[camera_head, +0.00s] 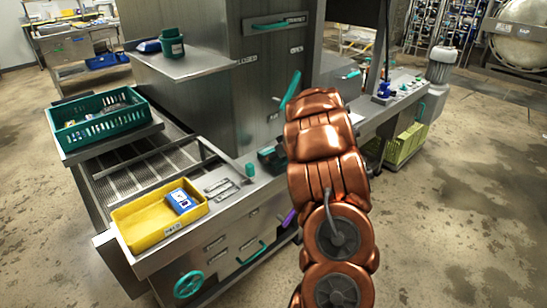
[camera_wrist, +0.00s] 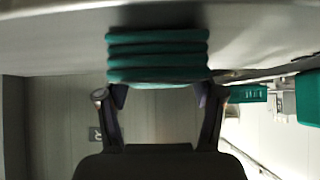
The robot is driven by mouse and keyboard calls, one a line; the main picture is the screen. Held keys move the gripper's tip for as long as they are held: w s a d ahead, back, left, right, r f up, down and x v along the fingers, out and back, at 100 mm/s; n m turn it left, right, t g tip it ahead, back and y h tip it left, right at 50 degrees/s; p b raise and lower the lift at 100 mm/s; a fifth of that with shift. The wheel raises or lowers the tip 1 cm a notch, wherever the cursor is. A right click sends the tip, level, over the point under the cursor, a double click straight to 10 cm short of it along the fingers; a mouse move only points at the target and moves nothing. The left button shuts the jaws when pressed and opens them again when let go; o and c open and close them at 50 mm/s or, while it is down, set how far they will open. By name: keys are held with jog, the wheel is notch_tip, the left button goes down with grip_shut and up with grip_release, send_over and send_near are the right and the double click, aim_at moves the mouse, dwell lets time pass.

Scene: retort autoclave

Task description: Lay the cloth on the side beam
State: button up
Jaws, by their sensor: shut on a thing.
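In the wrist view a green cloth (camera_wrist: 158,58), folded in several layers, sits between the fingertips of my gripper (camera_wrist: 160,94). The gripper is shut on its near edge. The cloth lies against or very close to a pale smooth metal surface (camera_wrist: 50,40); I cannot tell whether it touches. I cannot tell for sure whether this surface is the side beam. In the head view my copper arm hides the gripper and the cloth, over the steel bench front to the right of the tall cabinet.
A yellow tray (camera_head: 150,241) with a blue-and-white box (camera_head: 180,201) and a green crate (camera_head: 70,141) stand at the left. A teal lever (camera_head: 291,90) sticks out near my arm. The tall steel cabinet (camera_head: 255,80) stands behind. The floor (camera_head: 450,210) at right is clear.

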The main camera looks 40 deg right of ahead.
jog(key=shift+f, duration=0.1)
jog(key=o, duration=1)
jog(key=shift+o, duration=0.2)
jog(key=shift+s+r, duration=0.1)
jog(key=shift+r, duration=0.15)
jog(key=v, duration=1.1)
jog(key=shift+s+r, duration=0.25)
